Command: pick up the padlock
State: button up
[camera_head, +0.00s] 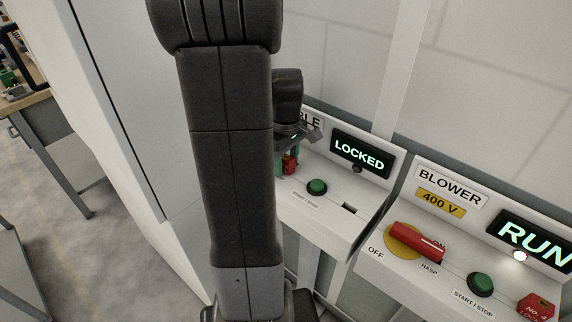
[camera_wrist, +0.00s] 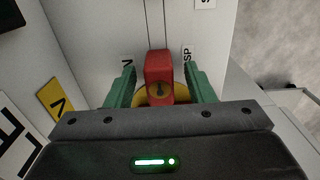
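A red block (camera_head: 537,307) with white "No. 4" lettering, likely the padlock, sits at the lower right of the blower panel in the head view, partly cut off by the frame. My gripper (camera_head: 288,160) is at the left panel, partly hidden behind my arm. In the wrist view its green fingers (camera_wrist: 158,78) stand open on either side of a red switch handle (camera_wrist: 158,65) over a yellow disc, with a gap on each side. No padlock shows between the fingers.
The left panel (camera_head: 325,212) has a green button and a lit "LOCKED" display (camera_head: 361,152). The blower panel (camera_head: 385,268) has a red rotary handle (camera_head: 417,242), green button (camera_head: 480,284) and "RUN" display (camera_head: 535,239). A workbench (camera_head: 45,115) stands far left beyond clear floor.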

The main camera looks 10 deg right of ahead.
grip_shut()
jog(key=shift+r, duration=0.1)
